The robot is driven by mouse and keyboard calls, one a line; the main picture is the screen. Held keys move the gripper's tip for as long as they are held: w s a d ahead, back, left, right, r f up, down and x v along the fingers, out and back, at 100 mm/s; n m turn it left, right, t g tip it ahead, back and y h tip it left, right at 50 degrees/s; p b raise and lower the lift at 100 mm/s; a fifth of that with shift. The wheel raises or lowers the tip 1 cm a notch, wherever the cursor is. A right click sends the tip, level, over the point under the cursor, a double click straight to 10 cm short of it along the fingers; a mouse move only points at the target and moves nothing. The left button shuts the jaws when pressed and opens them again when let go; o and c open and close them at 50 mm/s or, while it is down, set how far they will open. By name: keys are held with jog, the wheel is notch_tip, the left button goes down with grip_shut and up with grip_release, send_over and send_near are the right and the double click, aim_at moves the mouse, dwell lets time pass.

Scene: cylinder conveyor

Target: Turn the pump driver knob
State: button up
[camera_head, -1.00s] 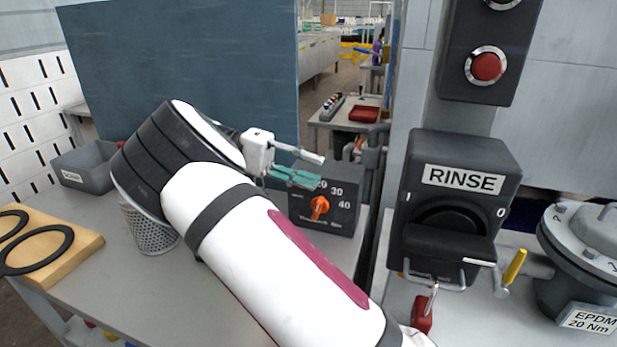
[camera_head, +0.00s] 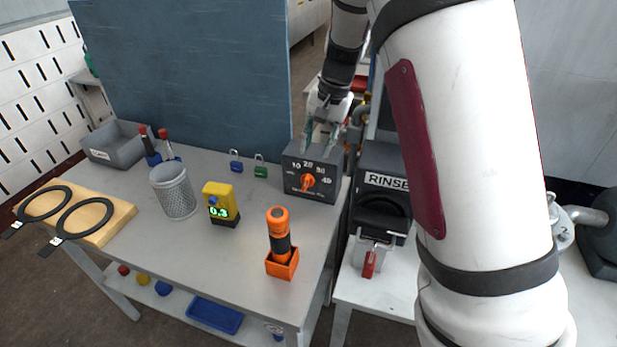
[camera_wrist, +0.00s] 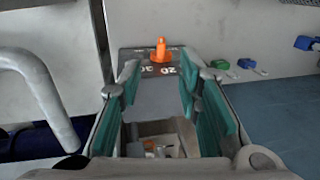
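An orange knob (camera_head: 308,182) sits on the front face of a dark box (camera_head: 326,193) with a scale from 10 to 40. The exact setting of its pointer is too small to tell. In the wrist view the knob (camera_wrist: 161,48) stands up beyond the fingertips, between them in the picture. My gripper (camera_head: 321,137) is at the top of the box in the head view, apart from the knob. In the wrist view its teal fingers (camera_wrist: 159,78) are spread wide with nothing held between them.
A yellow meter (camera_head: 219,201), an orange-and-black tool (camera_head: 280,236) in a holder and a mesh cup (camera_head: 174,192) stand on the bench. The bench before the knob is clear.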

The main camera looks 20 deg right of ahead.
aim_at(306, 180)
jog(key=x, duration=1.3)
jog(key=shift+w+f+p, duration=0.25)
jog(key=shift+f+p, duration=0.05)
jog(key=shift+p, duration=0.1)
jog(key=shift+c, duration=0.6)
grip_shut()
